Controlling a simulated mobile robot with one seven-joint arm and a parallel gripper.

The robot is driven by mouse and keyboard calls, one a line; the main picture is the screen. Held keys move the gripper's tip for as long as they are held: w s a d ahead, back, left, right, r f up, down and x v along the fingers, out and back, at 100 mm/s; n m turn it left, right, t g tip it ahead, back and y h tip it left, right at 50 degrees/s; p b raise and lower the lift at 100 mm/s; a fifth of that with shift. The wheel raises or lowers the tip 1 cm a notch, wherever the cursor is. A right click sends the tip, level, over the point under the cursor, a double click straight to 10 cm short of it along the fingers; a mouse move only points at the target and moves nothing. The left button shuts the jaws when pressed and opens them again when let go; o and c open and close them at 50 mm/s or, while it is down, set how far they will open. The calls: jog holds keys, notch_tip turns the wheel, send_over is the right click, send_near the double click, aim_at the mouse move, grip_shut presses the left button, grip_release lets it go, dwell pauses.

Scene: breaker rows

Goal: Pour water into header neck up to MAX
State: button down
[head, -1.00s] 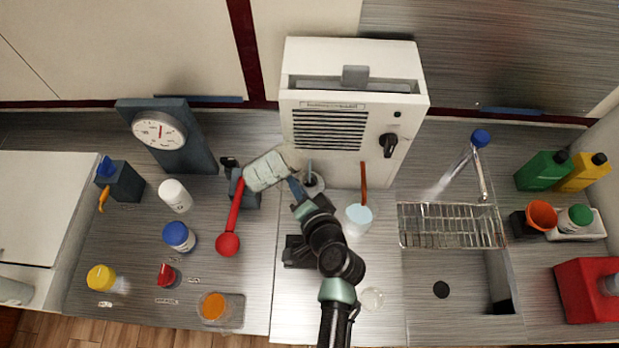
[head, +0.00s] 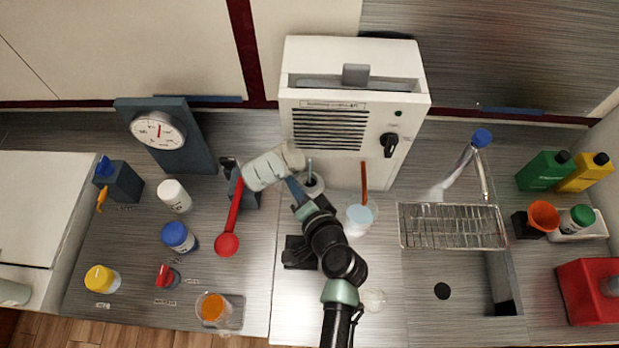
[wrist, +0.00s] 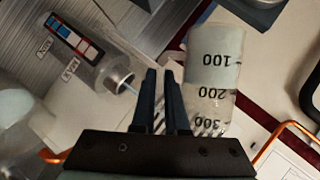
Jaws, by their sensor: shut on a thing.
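A clear graduated jug (wrist: 213,70) with marks 100, 200 and 300 is held up and tilted. It shows in the head view (head: 264,172) in front of the white cabinet's left side. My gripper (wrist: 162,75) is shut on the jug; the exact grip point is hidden. The round open header neck (wrist: 116,78) is left of the fingers in the wrist view, and just right of the jug's mouth in the head view (head: 312,184). A thin pale-blue streak (wrist: 131,88) shows at the neck; I cannot tell if it is water. The level inside is not visible.
The white cabinet (head: 385,95) with a grille and black knob stands behind. A red ladle (head: 228,243) lies left, and a cup of pale-blue liquid (head: 359,217) stands right. A sink rack (head: 452,226) is further right. Several lidded bottles stand left.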

jog(key=shift+a+y+b, duration=0.15)
jog(key=shift+y+b, duration=0.15)
jog(key=shift+b, duration=0.1)
dwell(0.8)
jog(key=shift+s+a+f+m+t+y+b, duration=0.15)
jog(key=shift+f+m+y+b, duration=0.35)
jog(key=shift+b, duration=0.5)
jog(key=shift+w+a+f+m+t+y+b, duration=0.1)
jog(key=shift+f+m+t+y+b, duration=0.15)
jog(key=shift+f+b, duration=0.55)
dwell(2.2)
